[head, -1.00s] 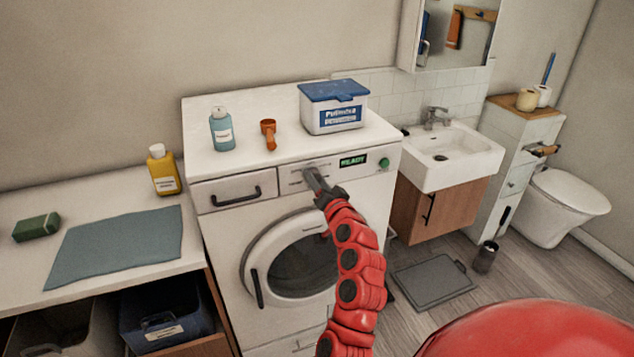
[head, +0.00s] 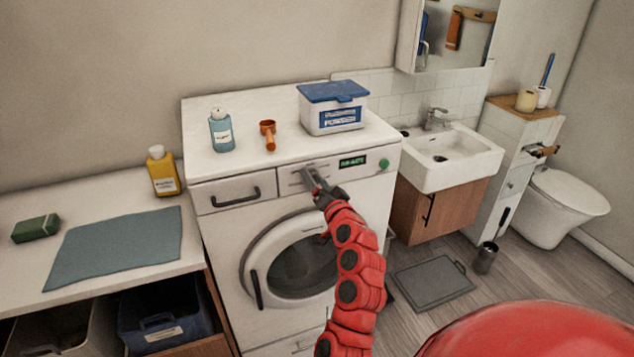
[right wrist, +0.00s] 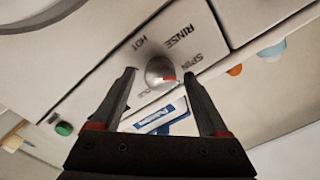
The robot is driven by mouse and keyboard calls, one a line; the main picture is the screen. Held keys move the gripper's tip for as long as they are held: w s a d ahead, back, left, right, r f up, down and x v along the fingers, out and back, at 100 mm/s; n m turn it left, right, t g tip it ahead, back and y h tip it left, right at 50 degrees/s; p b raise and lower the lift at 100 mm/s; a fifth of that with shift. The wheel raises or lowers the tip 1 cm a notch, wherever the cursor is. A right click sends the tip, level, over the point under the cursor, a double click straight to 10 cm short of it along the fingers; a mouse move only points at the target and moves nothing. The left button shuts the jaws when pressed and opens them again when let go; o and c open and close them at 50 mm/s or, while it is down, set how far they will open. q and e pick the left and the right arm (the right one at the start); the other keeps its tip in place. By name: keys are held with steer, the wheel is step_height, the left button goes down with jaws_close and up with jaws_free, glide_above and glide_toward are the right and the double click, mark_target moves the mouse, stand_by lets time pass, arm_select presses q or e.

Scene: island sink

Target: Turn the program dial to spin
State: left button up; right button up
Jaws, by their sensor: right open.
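The washing machine (head: 225,250) has a program dial (right wrist: 158,70), a small round metal knob with a red mark, in the right wrist view. The printed words HOT, RINSE and SPIN surround it, with another word partly hidden. The red mark points to the right of that picture, near SPIN; its exact alignment is hard to tell. My right gripper (head: 312,177) is open at the control panel, and in the right wrist view its fingers (right wrist: 159,74) stand on either side of the dial with gaps. My left gripper is out of view.
On the machine top are a blue bottle (head: 221,132), an orange scoop (head: 269,136) and a powder box (head: 332,115). A green display (head: 352,162) and green button (head: 384,164) are right of the gripper. The drawer handle (head: 236,198) is left.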

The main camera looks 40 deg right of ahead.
steer(key=p+v, duration=0.6)
steer(key=v, duration=1.1)
steer(key=shift+s, duration=0.25)
steer(key=shift+f, duration=0.1)
